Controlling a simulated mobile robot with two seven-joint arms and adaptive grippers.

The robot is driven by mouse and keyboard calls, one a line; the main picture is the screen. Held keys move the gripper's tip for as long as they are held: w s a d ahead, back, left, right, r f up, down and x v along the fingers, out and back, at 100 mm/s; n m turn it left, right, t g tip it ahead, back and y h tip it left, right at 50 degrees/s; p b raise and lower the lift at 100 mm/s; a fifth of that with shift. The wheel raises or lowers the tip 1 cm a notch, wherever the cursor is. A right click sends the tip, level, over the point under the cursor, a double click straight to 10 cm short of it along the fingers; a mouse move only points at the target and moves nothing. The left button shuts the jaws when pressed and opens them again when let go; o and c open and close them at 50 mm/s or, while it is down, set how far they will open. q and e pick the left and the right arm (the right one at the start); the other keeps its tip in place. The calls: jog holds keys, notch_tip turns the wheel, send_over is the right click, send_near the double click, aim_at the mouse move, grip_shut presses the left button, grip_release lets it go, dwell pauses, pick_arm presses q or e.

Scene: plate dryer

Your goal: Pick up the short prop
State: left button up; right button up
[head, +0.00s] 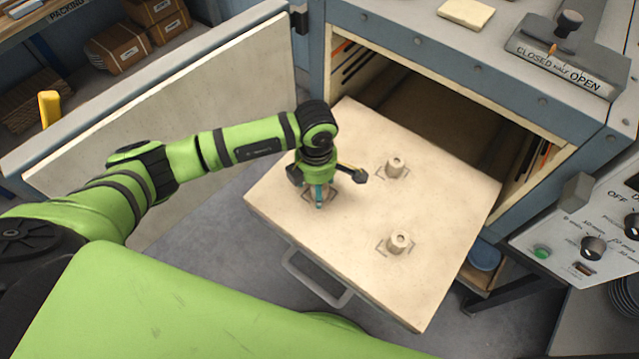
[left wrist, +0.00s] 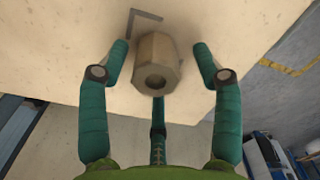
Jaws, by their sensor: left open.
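My left gripper (head: 320,196) is open and points down over the left part of the pulled-out shelf. In the left wrist view its teal fingers (left wrist: 160,85) stand around a beige faceted prop (left wrist: 150,52) with a hole in its end; gaps show between the prop and the side fingers. In the head view the gripper mostly hides this prop. Two more beige props stand upright on the shelf, one at the back (head: 396,167) and one nearer the front (head: 399,242). I cannot tell for sure which is the short one. My right gripper is not in view.
The cream shelf (head: 450,215) sticks out of the open dryer cabinet (head: 575,130), with a grey handle (head: 315,283) at its front. The open door (head: 190,120) stands on the left. A control panel (head: 590,235) is at the right. Dark corner marks surround the props.

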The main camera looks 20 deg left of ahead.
pick_arm(q)
jog(key=shift+f, duration=0.1)
jog(key=c, duration=1.3)
jog(key=shift+o, duration=0.2)
